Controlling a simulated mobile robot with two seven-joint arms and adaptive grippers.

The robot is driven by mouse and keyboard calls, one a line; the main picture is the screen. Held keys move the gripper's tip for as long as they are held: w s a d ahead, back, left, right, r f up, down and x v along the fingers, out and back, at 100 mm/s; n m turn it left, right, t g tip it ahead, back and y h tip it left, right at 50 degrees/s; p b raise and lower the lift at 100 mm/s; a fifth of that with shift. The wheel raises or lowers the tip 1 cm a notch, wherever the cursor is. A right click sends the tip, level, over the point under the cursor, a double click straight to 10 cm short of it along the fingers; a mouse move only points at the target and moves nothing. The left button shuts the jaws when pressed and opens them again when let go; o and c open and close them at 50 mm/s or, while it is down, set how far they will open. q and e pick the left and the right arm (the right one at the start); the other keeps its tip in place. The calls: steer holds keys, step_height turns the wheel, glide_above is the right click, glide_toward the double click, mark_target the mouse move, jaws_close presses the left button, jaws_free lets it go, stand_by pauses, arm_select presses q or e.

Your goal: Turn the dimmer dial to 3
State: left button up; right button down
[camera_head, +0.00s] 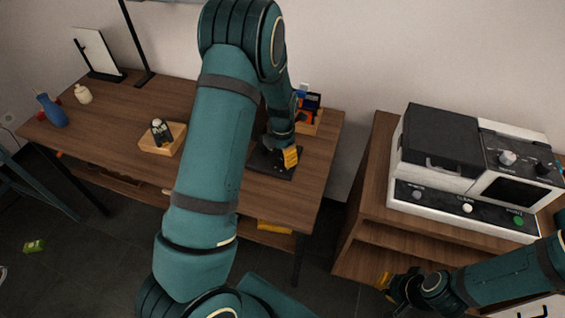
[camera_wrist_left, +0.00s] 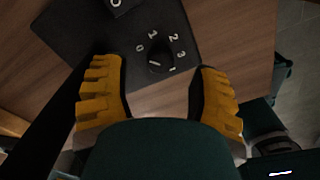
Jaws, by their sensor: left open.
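The dimmer dial (camera_wrist_left: 159,60) is a small black knob on a black plate (camera_wrist_left: 90,30), with white numerals 0, 1, 2 and 3 around it. A pale mark shows on the knob, but its exact setting is hard to read. My left gripper (camera_wrist_left: 158,70) is open, its yellow-padded fingers on either side of the dial with visible gaps. In the head view my left gripper (camera_head: 289,157) is low over the same plate (camera_head: 262,165), and it hides the dial there. My right gripper (camera_head: 387,283) is at the lower right, away from the table; its opening is unclear.
The wooden table (camera_head: 130,110) holds a lamp, a blue vase (camera_head: 53,111), a white jar (camera_head: 83,94) and a wooden block with a dark item (camera_head: 162,138). A small wooden holder (camera_head: 313,115) stands behind the gripper. A cabinet with a white machine (camera_head: 470,165) is at right.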

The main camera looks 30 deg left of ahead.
mark_target(282, 160)
arm_select(q)
steer(key=shift+f, duration=1.6)
jaws_close()
